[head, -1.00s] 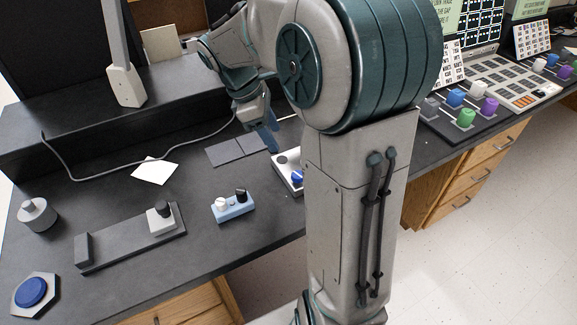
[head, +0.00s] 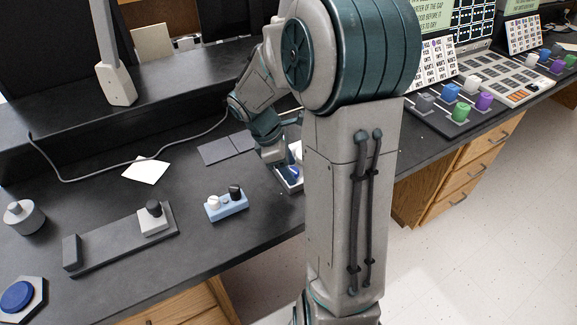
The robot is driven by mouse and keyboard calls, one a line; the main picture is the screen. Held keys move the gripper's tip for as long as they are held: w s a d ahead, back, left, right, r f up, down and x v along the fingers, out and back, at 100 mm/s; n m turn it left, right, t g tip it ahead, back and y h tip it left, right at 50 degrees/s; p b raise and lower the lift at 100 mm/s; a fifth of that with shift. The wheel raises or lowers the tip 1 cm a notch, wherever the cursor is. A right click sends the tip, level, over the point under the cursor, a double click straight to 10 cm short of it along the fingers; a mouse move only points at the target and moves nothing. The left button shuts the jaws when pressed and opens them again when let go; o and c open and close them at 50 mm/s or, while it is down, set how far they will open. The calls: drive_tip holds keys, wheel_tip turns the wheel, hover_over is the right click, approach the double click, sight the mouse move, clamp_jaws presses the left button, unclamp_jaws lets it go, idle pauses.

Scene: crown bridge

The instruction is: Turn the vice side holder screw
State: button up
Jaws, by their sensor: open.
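A long dark grey base (head: 112,244) lies on the black bench at the left and looks like the vice. It has an upright grey block (head: 72,252) at its left end. A light grey block (head: 154,224) stands near its right end, with a black knob (head: 153,208) on top that looks like its screw. My arm partly hides the box, and the fingertips are hard to make out.
A light blue block (head: 227,206) with a white and a black knob stands between the vice and my gripper. A round grey part (head: 24,217) and a blue button (head: 17,297) are at the left. White paper (head: 146,170), dark tiles (head: 226,148) and a cable lie behind.

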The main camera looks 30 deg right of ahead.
drive_tip(key=c, duration=1)
